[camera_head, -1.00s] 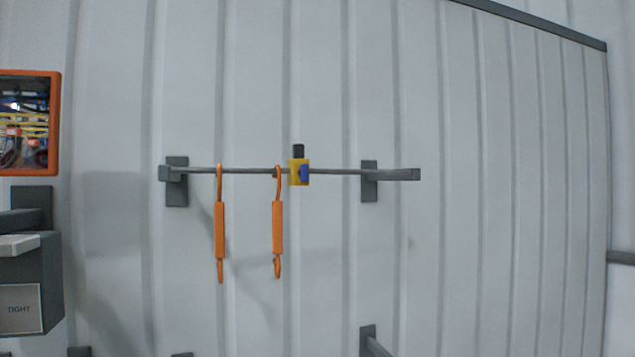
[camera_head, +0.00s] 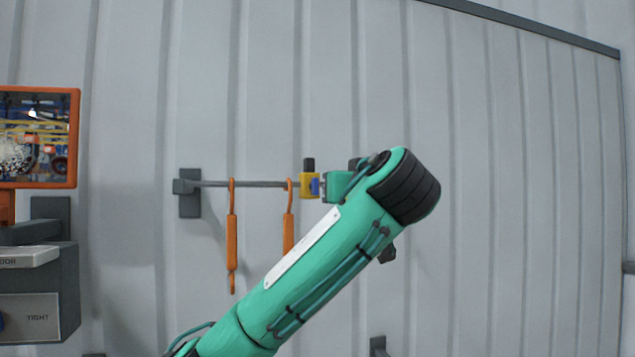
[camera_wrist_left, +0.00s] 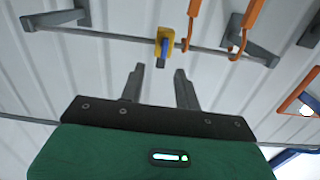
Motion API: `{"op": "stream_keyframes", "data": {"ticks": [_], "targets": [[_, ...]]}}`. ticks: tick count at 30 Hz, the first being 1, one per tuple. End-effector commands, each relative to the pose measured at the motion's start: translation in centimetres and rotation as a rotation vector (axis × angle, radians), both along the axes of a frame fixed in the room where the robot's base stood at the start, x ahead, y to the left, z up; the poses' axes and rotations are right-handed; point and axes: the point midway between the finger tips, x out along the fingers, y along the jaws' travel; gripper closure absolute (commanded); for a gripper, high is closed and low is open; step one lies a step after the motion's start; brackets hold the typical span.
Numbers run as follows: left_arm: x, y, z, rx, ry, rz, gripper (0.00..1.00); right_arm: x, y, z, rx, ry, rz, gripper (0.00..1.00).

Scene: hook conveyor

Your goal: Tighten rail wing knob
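A yellow clamp block (camera_head: 306,190) sits on the thin grey rail (camera_head: 258,184), with a blue knob (camera_head: 315,187) on its front and a black stub (camera_head: 309,164) on top. The block shows in the left wrist view (camera_wrist_left: 166,33), with the blue knob (camera_wrist_left: 164,47). My left gripper (camera_head: 326,187) appears just right of the knob in the head view, largely hidden behind my green arm. In the left wrist view its fingers (camera_wrist_left: 160,70) are apart and empty, with the clamp beyond the tips. Contact is not visible. My right gripper is out of view.
Two orange hooks (camera_head: 232,238) and (camera_head: 289,220) hang from the rail left of the clamp. A grey bracket (camera_head: 190,193) holds the rail's left end. The wall at right is clear.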

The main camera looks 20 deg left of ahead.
Motion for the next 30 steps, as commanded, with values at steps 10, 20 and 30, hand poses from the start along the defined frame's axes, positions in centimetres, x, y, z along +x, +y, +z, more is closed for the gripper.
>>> {"op": "stream_keyframes", "data": {"ticks": [10, 20, 30], "targets": [[-0.3, 1.1, 2.5, -0.009, -0.038, 0.023, 0.67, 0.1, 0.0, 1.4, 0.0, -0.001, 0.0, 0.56], [4.7, 4.4, 2.6, -0.008, -0.037, 0.024, 0.67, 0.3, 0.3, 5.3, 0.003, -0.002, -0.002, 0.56], [8.8, 7.1, 2.4, -0.007, -0.038, 0.02, 0.67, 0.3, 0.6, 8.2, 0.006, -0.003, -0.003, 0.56]]}}
